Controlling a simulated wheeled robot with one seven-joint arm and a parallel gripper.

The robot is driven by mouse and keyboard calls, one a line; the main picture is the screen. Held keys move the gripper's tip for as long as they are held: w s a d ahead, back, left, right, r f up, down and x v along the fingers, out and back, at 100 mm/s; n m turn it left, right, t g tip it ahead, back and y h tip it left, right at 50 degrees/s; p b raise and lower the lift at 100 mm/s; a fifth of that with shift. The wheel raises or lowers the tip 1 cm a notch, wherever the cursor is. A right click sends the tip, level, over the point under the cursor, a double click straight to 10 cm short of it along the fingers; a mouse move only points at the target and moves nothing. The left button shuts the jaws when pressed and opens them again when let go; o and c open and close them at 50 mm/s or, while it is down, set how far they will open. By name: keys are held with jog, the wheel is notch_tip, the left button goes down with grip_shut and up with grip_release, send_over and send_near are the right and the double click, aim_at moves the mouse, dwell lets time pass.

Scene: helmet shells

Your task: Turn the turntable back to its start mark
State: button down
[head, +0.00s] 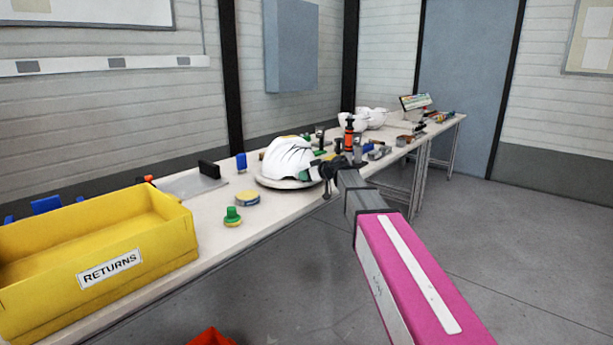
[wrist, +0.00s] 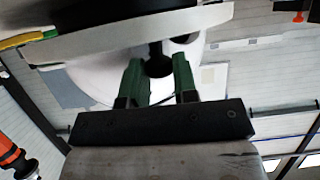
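The turntable (head: 280,184) is a pale round disc on the bench, with a white helmet shell (head: 286,160) with dark stripes resting on it. In the wrist view the disc's edge (wrist: 110,38) crosses the top, with the white shell (wrist: 95,82) behind my fingers. My gripper (head: 330,172) is at the disc's right side. Its two green fingers (wrist: 158,70) stand apart, on either side of a black rounded knob on a stem (wrist: 158,66). I cannot tell whether they press on it. No start mark can be made out.
A yellow RETURNS bin (head: 150,251) stands at the bench's near left. A green knobbed piece (head: 232,216) and a round yellow-edged tin (head: 247,198) lie before the turntable. An orange-and-black bottle-like tool (head: 349,136) and several small parts stand beyond. The floor to the right is clear.

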jog(key=shift+s+a+m+t+h, duration=0.3)
jog(key=shift+s+a+m+h, duration=0.1)
jog(key=shift+a, duration=0.15)
jog(key=shift+s+a+m+t+h, duration=0.3)
jog(key=shift+a+m, duration=0.1)
jog(key=shift+a, duration=0.1)
jog(key=shift+s+a+m+t+h, duration=0.15)
jog(key=shift+a+m+t+h, duration=0.45)
jog(key=shift+a+m, duration=0.15)
jog(key=c, duration=1.2)
grip_release()
jog(key=shift+s+d, duration=0.1)
jog(key=v, duration=1)
jog(key=shift+s+d+r, duration=0.15)
jog(key=shift+s+d, duration=0.05)
